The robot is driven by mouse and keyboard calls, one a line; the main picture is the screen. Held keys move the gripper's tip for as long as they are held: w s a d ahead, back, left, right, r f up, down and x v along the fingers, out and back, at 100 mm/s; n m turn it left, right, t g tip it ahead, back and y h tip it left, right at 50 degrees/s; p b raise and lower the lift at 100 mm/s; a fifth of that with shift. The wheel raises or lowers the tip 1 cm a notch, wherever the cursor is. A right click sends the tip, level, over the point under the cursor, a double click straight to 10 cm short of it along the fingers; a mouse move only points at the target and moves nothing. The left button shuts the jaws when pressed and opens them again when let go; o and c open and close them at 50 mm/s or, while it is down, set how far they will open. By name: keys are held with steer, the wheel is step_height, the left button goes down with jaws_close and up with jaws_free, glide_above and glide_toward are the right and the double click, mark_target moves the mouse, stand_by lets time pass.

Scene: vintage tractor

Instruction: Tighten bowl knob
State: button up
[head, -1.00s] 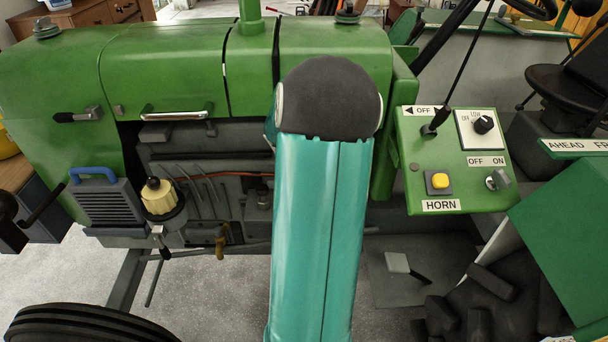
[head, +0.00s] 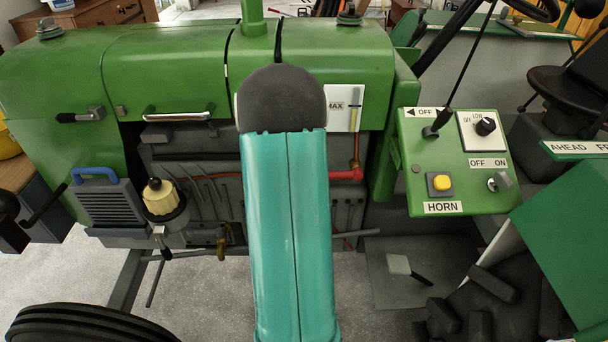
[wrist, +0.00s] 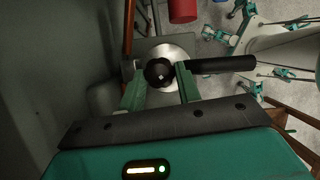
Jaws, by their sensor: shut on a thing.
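In the wrist view, my gripper (wrist: 160,71) reaches in with its two green fingers on either side of a round black knob (wrist: 158,72). The fingers are shut on this knob, which has a small pale mark at its centre. A shiny silver disc, perhaps part of the bowl (wrist: 178,54), shows behind the knob. A black bar (wrist: 222,64) runs to the right from beside the right finger. In the head view my teal arm stands in front of the engine side, and my gripper and the held knob are hidden.
In the head view, a red pipe (head: 345,175) and a MAX gauge panel (head: 345,108) show right of my arm. A yellow-topped part with a black ball (head: 159,198) is to the left. The green control panel (head: 455,165) is to the right. A reddish-brown pipe (wrist: 128,28) runs close by in the wrist view.

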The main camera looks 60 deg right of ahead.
steer(key=shift+w+r, duration=0.1)
stand_by(0.3)
steer(key=o, duration=0.7)
